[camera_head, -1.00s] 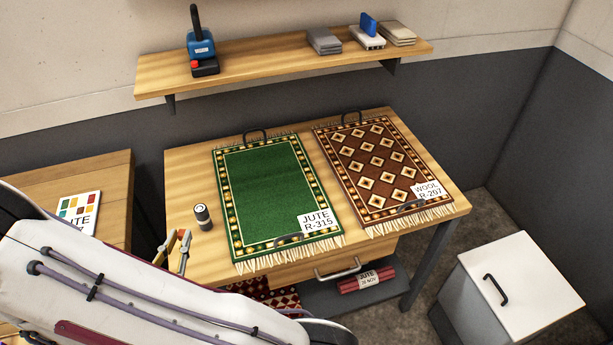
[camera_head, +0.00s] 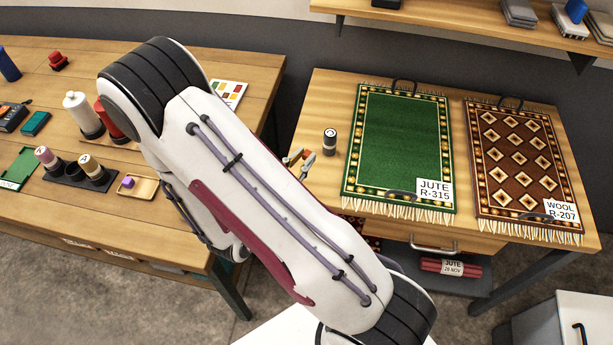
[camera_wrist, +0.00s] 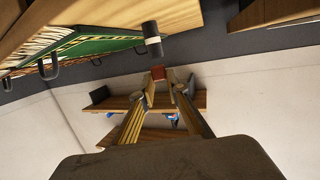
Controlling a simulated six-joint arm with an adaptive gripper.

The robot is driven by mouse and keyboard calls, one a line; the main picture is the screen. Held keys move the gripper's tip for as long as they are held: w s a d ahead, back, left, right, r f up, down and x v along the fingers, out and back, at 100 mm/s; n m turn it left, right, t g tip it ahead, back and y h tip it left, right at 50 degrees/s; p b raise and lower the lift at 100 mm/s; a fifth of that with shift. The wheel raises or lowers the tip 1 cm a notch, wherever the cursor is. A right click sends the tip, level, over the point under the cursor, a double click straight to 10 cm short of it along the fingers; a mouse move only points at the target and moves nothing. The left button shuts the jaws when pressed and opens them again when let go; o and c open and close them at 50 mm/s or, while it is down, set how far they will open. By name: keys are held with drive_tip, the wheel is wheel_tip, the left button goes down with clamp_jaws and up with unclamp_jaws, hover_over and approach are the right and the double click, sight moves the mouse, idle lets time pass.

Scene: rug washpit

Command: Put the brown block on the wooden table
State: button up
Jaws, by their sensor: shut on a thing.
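My gripper (camera_wrist: 161,80) is shut on a small reddish-brown block (camera_wrist: 158,73), which shows between the fingertips in the wrist view. In the head view my gripper (camera_head: 300,160) is at the left edge of the wooden table with the rugs (camera_head: 312,108), to the lower left of a small dark cylinder. Most of the block is hidden by the fingers there, and I cannot tell its height above the table. A second wooden table (camera_head: 215,65) stands to the left, partly hidden behind my arm.
The dark cylinder (camera_head: 330,142) stands near my gripper. A green rug (camera_head: 398,140) and a brown patterned rug (camera_head: 525,160) cover much of the rug table. Bottles, a cup rack (camera_head: 75,172) and a small tray (camera_head: 140,187) occupy the left table. A shelf (camera_head: 455,22) hangs behind.

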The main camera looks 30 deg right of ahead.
drive_tip(key=shift+f, duration=2.05)
drive_tip(key=shift+f, duration=0.15)
drive_tip(key=shift+f, duration=1.95)
drive_tip(key=shift+f, duration=0.15)
drive_tip(key=o, duration=0.7)
drive_tip(key=shift+c, duration=0.2)
drive_tip(key=shift+a+r, duration=0.1)
drive_tip(key=shift+r, duration=0.1)
drive_tip(key=v, duration=1.2)
